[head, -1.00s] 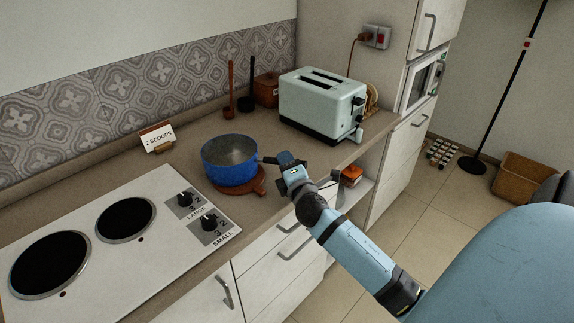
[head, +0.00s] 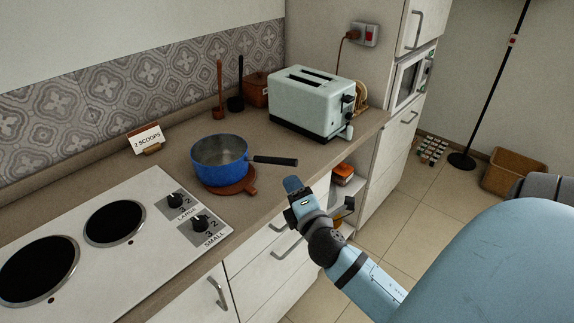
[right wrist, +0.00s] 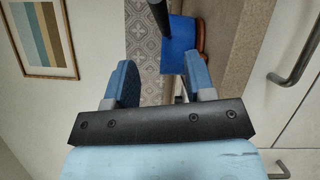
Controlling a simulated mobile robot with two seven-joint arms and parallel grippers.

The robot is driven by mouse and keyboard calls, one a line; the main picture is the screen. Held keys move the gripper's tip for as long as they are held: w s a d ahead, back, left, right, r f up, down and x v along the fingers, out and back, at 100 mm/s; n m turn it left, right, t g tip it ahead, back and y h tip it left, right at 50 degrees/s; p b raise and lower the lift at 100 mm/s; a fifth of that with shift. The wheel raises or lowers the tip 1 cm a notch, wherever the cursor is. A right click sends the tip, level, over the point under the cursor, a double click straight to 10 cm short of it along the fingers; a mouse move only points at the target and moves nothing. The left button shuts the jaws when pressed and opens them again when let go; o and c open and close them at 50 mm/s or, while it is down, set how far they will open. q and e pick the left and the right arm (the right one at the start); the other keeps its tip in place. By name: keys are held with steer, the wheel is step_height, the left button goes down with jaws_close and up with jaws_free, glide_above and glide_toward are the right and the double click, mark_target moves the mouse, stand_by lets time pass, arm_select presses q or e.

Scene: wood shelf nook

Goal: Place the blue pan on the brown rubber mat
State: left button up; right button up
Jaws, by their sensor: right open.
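The blue pan (head: 219,161) sits on the brown rubber mat (head: 238,187) on the counter, with its dark handle (head: 274,160) pointing right. The mat shows mostly along the pan's lower right edge; the rest is hidden beneath the pan. My right gripper (head: 294,187) is open and empty, apart from the handle, in front of the counter edge. In the right wrist view the blue pan (right wrist: 178,58) and its handle show beyond the open fingers (right wrist: 165,85). My left gripper is not in view.
A stove (head: 155,205) with two dark plates lies left of the pan. A toaster (head: 311,103) stands behind it to the right. A "2 scoops" card (head: 147,138) and utensils (head: 218,95) stand near the wall.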

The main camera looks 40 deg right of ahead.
steer(key=s+a+f+m+g+y, duration=0.3)
steer(key=s+a+f+m+y, duration=0.2)
steer(key=a+f, duration=0.6)
steer(key=s+a+f+m+g+y, duration=0.3)
steer(key=s+a+f+m+y, duration=0.2)
steer(key=s+a+f+m, duration=0.3)
step_height(320, 180, down, 4)
steer(key=a+m, duration=0.1)
steer(key=a, duration=0.1)
steer(key=shift+a+f+g, duration=0.15)
steer(key=shift+a+g, duration=0.25)
